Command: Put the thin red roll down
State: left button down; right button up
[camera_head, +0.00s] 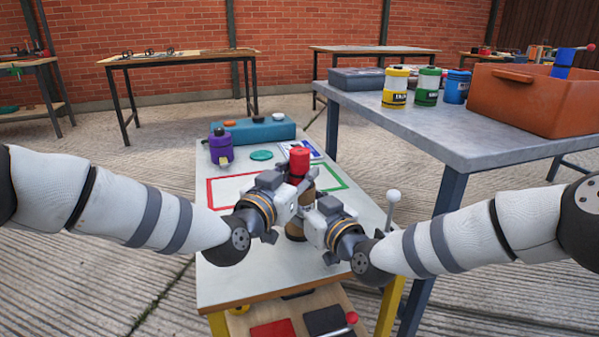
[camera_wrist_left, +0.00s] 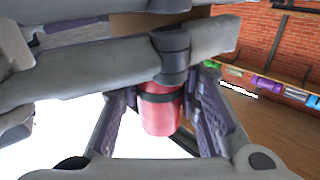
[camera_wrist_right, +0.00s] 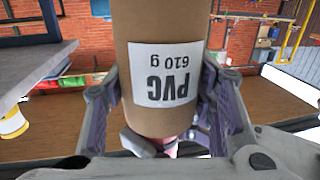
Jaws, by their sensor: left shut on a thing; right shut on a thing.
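The thin red roll (camera_head: 299,163) stands roughly upright above the white worktable (camera_head: 240,275), between my two grippers. Its red end also shows in the left wrist view (camera_wrist_left: 160,116), crossed by a dark band. A brown sleeve with a white "PVC 610 g" label fills the right wrist view, with red showing at one end (camera_wrist_right: 165,148). My left gripper (camera_head: 306,183) is shut on the roll near its red top. My right gripper (camera_head: 301,212) is shut on it lower down, around the brown part. I cannot tell whether its lower end touches the table.
The worktable has a red outline (camera_head: 208,192) and a green outline (camera_head: 343,182). A purple canister (camera_head: 221,148), teal box (camera_head: 258,131) and green disc (camera_head: 262,155) stand behind. A higher grey table (camera_head: 450,135) at right holds canisters and an orange bin (camera_head: 520,98). The table's front is clear.

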pick_arm(q)
jog(key=c, duration=1.2)
grip_release()
jog(key=shift+f, duration=0.1)
jog(key=shift+r, duration=0.2)
jog(key=v, duration=1.2)
